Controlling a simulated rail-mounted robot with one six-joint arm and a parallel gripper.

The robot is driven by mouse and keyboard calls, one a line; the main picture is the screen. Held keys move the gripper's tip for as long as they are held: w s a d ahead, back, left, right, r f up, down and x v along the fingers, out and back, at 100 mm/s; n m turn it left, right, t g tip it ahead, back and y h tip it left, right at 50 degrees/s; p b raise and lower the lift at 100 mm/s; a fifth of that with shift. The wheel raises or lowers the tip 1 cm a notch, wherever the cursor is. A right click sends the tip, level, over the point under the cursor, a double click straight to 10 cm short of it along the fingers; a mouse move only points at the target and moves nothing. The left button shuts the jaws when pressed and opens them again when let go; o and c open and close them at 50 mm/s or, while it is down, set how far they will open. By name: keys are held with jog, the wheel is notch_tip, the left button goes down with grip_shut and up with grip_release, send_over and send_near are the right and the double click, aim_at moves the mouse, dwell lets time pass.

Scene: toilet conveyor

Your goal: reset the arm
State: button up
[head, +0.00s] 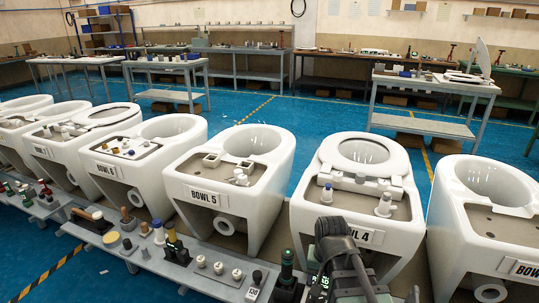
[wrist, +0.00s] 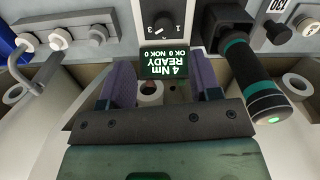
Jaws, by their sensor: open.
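My gripper (wrist: 162,78) shows in the wrist view with two purple-grey fingers spread apart and nothing held between them. A small display (wrist: 167,62) reading "4 Nm READY" is seen beyond the fingertips. In the head view my arm is at the bottom, in front of the white toilet labelled BOWL 4 (head: 370,235); the fingertips cannot be made out there. A dark cylindrical tool with teal bands and a green light (wrist: 247,75) is to the right of the fingers, apart from them.
A grey rail shelf (head: 175,268) with several tools and fittings runs along the front of the toilets. BOWL 5 (head: 225,215) stands left of BOWL 4, and another bowl (head: 495,225) stands to the right. Workbenches (head: 430,85) stand behind on blue floor (head: 300,125).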

jog(key=s+r+n+p, duration=0.3)
jog(key=r+p, duration=0.9)
jog(key=shift+s+r, duration=0.15)
jog(key=shift+s, duration=0.05)
